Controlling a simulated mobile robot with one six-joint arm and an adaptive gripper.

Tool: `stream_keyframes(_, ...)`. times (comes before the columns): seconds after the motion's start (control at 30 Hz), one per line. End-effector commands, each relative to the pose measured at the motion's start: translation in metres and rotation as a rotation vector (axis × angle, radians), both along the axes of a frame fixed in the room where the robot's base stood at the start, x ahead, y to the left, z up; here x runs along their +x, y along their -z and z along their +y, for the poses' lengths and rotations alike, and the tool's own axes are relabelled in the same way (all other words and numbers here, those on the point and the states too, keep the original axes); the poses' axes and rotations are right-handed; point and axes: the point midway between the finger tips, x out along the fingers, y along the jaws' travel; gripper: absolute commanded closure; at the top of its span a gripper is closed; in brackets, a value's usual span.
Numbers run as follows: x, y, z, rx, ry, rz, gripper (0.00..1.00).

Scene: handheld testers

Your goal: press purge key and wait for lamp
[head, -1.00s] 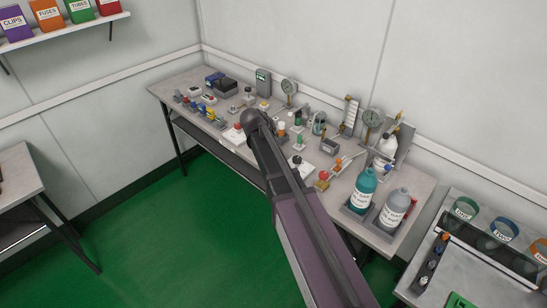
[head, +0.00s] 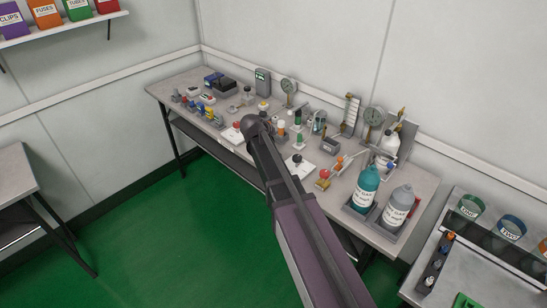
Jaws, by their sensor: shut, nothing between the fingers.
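My arm reaches over the long grey bench (head: 425,190), and its dark rounded joint hangs over the middle of the bench front. My gripper is not visible; the arm hides that spot. A red dome button on a white plate (head: 231,135) shows just left of the joint. A white plate with a dark knob (head: 298,160) lies right of the arm. A red and orange fitting (head: 323,177) sits further right. Labels are too small to read, so I cannot tell which part is the purge key or its lamp, nor whether any lamp is lit.
Small coloured devices (head: 205,108) crowd the bench's left half. Gauges (head: 374,117) stand along the back. A teal bottle (head: 366,187) and a grey bottle (head: 397,208) stand at the right front. Another table (head: 15,170) is at left. Green floor lies open in front.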

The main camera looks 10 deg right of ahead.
Motion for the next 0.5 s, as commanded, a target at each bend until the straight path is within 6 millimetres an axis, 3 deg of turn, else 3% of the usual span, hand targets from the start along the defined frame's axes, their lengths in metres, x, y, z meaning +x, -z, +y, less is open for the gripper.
stream_keyframes(0.5,0.0,0.044,0.001,-0.001,-0.001,0.0,1.0)
